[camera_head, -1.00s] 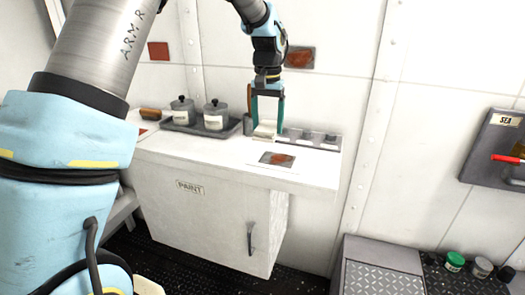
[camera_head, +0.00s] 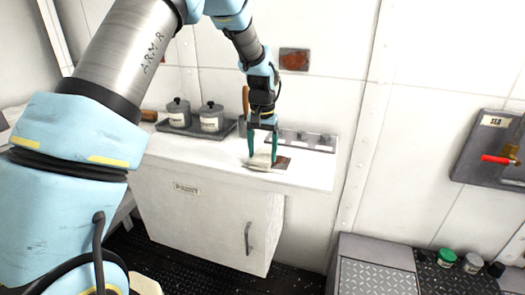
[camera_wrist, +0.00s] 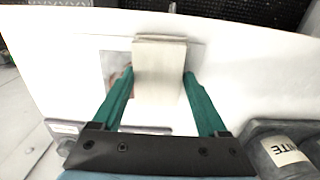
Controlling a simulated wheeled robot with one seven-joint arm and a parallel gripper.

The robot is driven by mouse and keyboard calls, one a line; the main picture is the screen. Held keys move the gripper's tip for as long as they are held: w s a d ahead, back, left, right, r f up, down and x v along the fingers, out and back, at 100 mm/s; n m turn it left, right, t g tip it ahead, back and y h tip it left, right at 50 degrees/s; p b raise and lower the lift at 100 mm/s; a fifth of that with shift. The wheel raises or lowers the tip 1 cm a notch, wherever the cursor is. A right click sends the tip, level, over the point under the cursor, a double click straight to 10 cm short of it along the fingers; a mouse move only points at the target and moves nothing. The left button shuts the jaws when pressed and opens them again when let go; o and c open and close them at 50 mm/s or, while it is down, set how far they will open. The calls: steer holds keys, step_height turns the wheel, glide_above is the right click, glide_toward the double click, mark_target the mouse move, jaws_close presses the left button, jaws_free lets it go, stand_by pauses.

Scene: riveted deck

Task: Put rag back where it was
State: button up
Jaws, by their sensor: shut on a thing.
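The rag (camera_head: 260,160) is a folded off-white cloth just above or on the white counter top, near its front edge. It also shows in the wrist view (camera_wrist: 159,70) between the fingers. My gripper (camera_head: 263,152) points down and is shut on the rag, a green finger on each side. The rag partly covers a flat plate with a rust-red patch (camera_head: 282,163) on the counter. I cannot tell whether the rag touches the counter.
Two lidded grey pots (camera_head: 211,117) stand on a dark tray at the counter's left. A grey rack (camera_head: 300,139) lies along the wall behind the gripper. The white cabinet (camera_head: 215,215) has a PAINT label. The counter's front left is clear.

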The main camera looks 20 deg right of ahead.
mark_target(263, 154)
steer(key=o, duration=1.5)
steer(key=shift+r, duration=0.1)
step_height(263, 154, up, 12)
steer(key=b, duration=0.3)
steer(key=a+f+n, duration=0.2)
steer(key=a, duration=0.9)
steer(key=a+f+n, duration=0.2)
steer(key=a, duration=1)
steer(key=s+a+f+n+t, duration=0.1)
steer(key=s+a+f+n, duration=0.2)
steer(key=s+a, duration=0.8)
steer(key=a+f, duration=0.1)
steer(key=a, duration=0.1)
steer(key=shift+a+t, duration=0.3)
steer(key=shift+a, duration=0.05)
